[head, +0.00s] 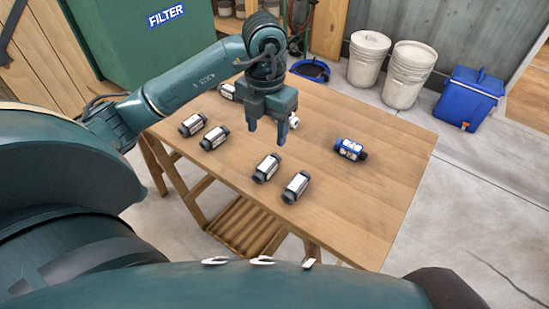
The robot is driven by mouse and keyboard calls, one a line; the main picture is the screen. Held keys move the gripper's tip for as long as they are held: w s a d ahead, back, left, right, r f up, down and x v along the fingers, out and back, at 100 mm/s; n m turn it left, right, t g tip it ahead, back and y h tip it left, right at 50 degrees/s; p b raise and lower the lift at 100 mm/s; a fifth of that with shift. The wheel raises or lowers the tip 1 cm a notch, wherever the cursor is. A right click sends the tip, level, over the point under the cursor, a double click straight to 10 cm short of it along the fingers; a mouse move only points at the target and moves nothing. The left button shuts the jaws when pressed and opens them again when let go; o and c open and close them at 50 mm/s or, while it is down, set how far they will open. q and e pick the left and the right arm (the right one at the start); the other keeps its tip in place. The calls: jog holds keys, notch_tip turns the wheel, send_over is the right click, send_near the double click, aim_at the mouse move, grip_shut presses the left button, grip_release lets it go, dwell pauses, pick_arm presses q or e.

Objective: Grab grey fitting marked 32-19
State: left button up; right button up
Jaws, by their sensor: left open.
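Several dark grey fittings with white labels lie on the wooden table (345,205). Two are at the left, one fitting (193,124) and another fitting (214,138). Two more are nearer the front, one fitting (267,168) and another fitting (296,187). Another fitting (228,91) lies at the back, partly behind my arm. The label markings are too small to read, so I cannot tell which is 32-19. A blue fitting (351,149) lies to the right. My left gripper (267,138) is open, pointing down above the table, with nothing visible between its fingers. My right gripper is not in view.
A small white-ended object (293,121) shows just behind my left gripper. White buckets (369,58) and a blue cooler (467,98) stand on the floor behind the table. A green FILTER cabinet (130,45) stands at the back left.

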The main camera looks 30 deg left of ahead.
pick_arm(q)
send_over(266, 165)
notch_tip(266, 165, down, 6)
jog(key=shift+d+f, duration=0.1)
jog(key=shift+d, duration=0.05)
jog(key=shift+a+f, duration=0.2)
jog(key=shift+f, duration=2.75)
jog(key=shift+c, duration=0.2)
jog(key=c, duration=1)
